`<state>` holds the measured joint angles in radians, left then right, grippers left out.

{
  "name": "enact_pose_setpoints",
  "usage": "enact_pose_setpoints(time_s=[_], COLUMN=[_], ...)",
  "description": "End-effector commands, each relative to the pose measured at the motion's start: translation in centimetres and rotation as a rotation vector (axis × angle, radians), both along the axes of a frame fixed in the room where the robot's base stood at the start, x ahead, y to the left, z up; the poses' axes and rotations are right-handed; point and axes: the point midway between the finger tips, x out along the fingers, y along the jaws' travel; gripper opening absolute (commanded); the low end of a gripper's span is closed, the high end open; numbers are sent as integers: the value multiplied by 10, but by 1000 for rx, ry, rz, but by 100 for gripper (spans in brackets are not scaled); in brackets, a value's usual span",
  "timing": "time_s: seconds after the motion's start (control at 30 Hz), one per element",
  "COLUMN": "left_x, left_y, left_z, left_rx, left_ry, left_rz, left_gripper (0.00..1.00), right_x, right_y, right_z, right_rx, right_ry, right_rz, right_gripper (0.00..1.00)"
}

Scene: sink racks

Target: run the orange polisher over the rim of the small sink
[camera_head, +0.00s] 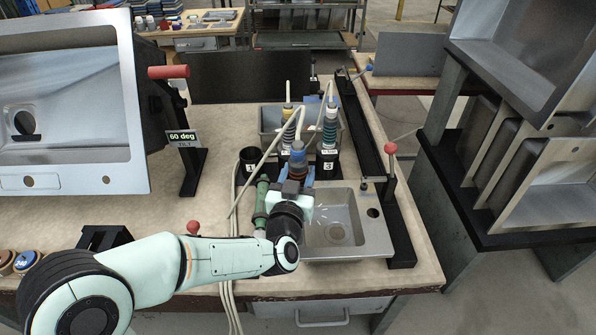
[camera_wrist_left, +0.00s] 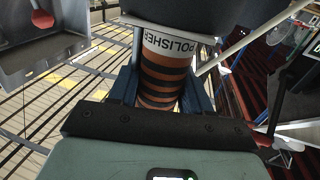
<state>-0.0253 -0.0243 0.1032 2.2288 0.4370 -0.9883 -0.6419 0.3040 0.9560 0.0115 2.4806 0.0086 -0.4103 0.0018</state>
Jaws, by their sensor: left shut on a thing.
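The small sink (camera_head: 372,240) is a grey metal basin with a round drain, lying on the front of the workbench. The orange polisher (camera_head: 297,172) has orange and black stripes, and in the left wrist view its body (camera_wrist_left: 160,86) carries a white band reading POLISHER. My left gripper (camera_head: 297,190) is shut on it, with a blue finger on each side in the wrist view (camera_wrist_left: 160,95). The gripper is over the sink's left side in the head view. The polisher's working end is hidden, so I cannot tell whether it touches the rim. My right gripper is not in view.
Holder 1 (camera_head: 250,160) looks empty; holder 3 (camera_head: 328,167) has a teal-striped tool (camera_head: 329,128). A red-knobbed clamp (camera_head: 391,150) and black rail border the sink's right. A large tilted sink (camera_head: 135,100) stands left.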

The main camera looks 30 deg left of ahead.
Motion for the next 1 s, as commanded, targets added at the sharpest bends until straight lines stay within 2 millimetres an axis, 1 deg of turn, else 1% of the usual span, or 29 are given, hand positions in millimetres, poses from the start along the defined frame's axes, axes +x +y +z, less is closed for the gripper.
enact_pose_setpoints(time_s=[0.13, 0.3, 1.0], left_x=[-7, -10, -35], left_y=[-5, -6, -22], left_z=[2, 2, -1], left_rx=[1, 0, 1], left_ry=[-6, -7, -2], left_rz=[-1, 0, -3], left_gripper=[0, 0, 0], right_x=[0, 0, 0], right_y=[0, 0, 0], right_z=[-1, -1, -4], right_rx=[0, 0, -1], right_ry=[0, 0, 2], right_rz=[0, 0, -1], right_gripper=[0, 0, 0])
